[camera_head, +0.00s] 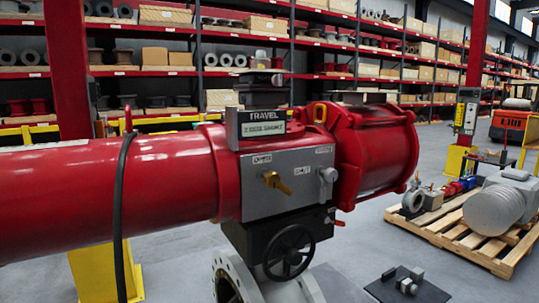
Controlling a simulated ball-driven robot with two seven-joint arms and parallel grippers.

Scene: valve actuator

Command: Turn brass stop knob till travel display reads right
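The brass stop knob (277,182) sits on the front face of the grey housing (290,205), below a small label. A grey knob (327,180) is to its right on the same face. The travel display (263,128) is on top of the housing under a plate marked TRAVEL. Its panel is pale green with dark characters, too small to read surely. Neither of my grippers is in view, and nothing touches the brass knob.
A large red cylinder (100,190) extends left, with a black hose (118,210) hanging over it. A red canister (375,150) is on the right. A black handwheel (289,252) juts out below. A pallet (470,235) with parts stands at right.

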